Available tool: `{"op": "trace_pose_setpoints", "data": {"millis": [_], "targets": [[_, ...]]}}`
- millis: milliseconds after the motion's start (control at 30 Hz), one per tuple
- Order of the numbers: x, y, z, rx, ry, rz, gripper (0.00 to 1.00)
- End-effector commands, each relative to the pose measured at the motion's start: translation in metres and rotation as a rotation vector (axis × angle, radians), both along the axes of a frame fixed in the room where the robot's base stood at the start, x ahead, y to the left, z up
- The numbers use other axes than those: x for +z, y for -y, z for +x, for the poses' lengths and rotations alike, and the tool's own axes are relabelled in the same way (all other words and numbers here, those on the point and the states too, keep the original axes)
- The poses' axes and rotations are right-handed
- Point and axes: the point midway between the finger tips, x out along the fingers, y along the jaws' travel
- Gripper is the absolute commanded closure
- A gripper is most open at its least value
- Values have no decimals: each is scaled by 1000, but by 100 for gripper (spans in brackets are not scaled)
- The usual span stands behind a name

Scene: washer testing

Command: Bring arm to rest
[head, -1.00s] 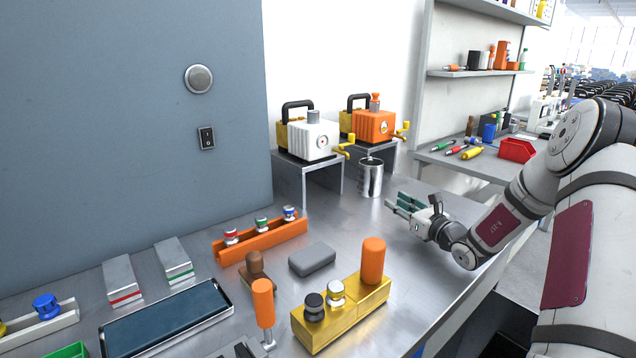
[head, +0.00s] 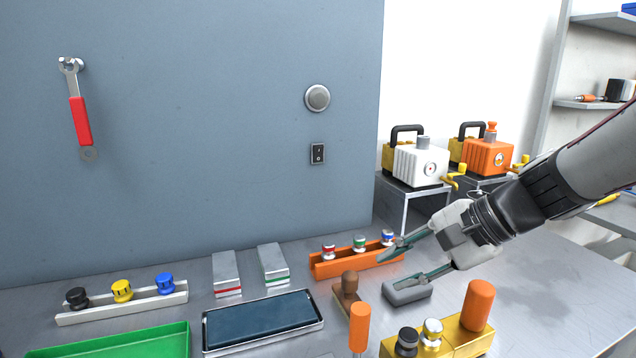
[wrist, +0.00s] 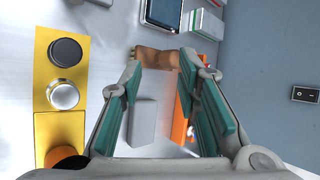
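My gripper (head: 395,265) is in the head view at the right of centre, reaching in from the right above the metal workbench (head: 540,290). Its two green-padded fingers are spread wide. Nothing is between them. In the wrist view the open fingers (wrist: 160,75) frame the bench, with a grey block (wrist: 141,122) and a brown-handled stamp-like tool (wrist: 158,57) below. In the head view the lower finger overlaps the grey block (head: 408,293); I cannot tell whether it touches.
An orange rack (head: 340,264) with coloured-band knobs is beside the upper finger. A yellow block (head: 455,338) stands at front right. White (head: 421,165) and orange (head: 487,157) pumps stand behind. A wrench (head: 80,115) hangs on the blue-grey panel. Open bench lies at right.

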Motion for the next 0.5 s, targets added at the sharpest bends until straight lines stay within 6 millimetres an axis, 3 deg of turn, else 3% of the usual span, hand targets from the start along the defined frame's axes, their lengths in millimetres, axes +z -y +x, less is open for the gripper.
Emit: {"op": "trace_pose_setpoints", "data": {"millis": [33,200,333,500], "targets": [[4,-6,-20,70,30,-85,70],[9,-4,-80,279,121,-369,70],[13,8,-117,417,200,-571,70],[19,28,-148,544,289,-775,70]]}}
